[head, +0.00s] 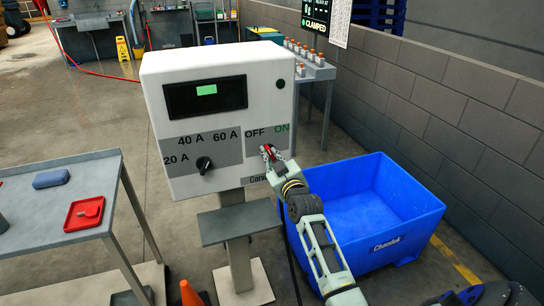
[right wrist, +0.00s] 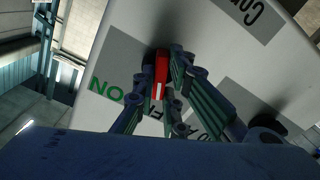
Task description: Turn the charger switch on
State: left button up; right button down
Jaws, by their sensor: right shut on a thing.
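The charger (head: 205,120) is a white box with a lit screen, a black dial and a panel lettered OFF and green ON. Its red switch handle (right wrist: 160,75) shows in the right wrist view, with a white mark on its end. My right gripper (head: 269,154) is at the panel below the lettering. In the right wrist view its fingers (right wrist: 166,88) are shut around the red handle, one on each side. The fingers partly cover the lettering, and I cannot tell exactly which label the white mark points to. My left gripper is not in view.
A blue bin (head: 415,215) stands right of the charger, beneath my right arm. A grey cart (head: 60,205) with a red tray (head: 84,214) and a blue item (head: 51,178) is at left. An orange cone (head: 190,294) stands in front. A block wall runs along the right.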

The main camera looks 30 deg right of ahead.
jog(key=m+p, duration=0.1)
jog(key=m, duration=0.4)
jog(key=shift+d, duration=0.1)
jog(key=m+p, duration=0.1)
jog(key=m, duration=0.4)
jog(key=shift+m, duration=0.3)
dwell(0.3)
jog(key=c, duration=1.8)
grip_release()
jog(key=v, duration=1.2)
